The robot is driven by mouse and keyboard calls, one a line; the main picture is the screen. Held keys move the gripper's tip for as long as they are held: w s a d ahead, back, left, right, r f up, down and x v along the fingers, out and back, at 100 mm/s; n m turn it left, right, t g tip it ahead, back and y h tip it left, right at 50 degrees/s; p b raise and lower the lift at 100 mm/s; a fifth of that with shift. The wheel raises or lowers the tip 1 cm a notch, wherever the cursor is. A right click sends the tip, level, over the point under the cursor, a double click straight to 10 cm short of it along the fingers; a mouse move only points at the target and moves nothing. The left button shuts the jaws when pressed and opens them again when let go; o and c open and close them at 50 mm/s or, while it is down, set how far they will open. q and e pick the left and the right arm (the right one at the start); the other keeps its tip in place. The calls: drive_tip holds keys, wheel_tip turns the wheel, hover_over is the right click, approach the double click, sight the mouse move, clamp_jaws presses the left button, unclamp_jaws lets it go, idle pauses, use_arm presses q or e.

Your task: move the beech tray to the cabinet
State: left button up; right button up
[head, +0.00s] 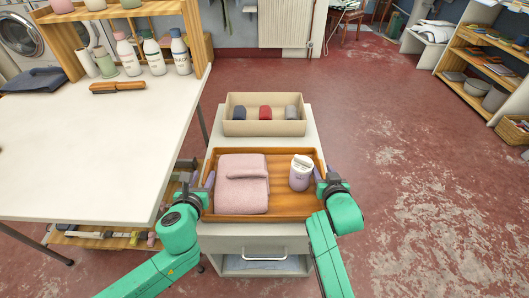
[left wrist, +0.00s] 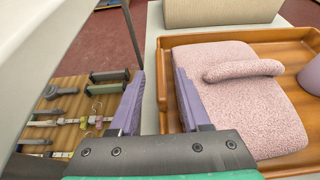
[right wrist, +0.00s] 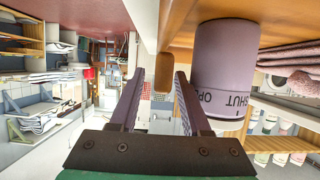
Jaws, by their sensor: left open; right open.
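The beech tray (head: 285,213) lies flat on a white drawer unit (head: 215,240) in the middle of the head view. It holds a folded pink towel (head: 240,190) and a lilac canister with a white lid (head: 300,175). My left gripper (head: 207,182) is open at the tray's left side; in the left wrist view the tray's left wall (left wrist: 166,85) shows between its fingers. My right gripper (head: 322,177) is open at the right side; a brown part of the tray (right wrist: 163,73) shows between its fingertips. I cannot tell whether the fingers touch. I cannot tell which furniture is the cabinet.
A beige box (head: 264,128) with three small items stands behind the tray on the drawer unit. A white table (head: 80,165) with bottles (head: 153,55) and a brush (head: 117,87) is close on the left. Open red floor (head: 400,170) lies to the right, with shelves (head: 475,60) beyond.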

drive_tip(key=shift+s, duration=0.15)
use_arm(q)
drive_tip(key=v, duration=0.8)
use_arm(e)
drive_tip(key=v, duration=1.2)
drive_tip(key=shift+r, duration=0.1)
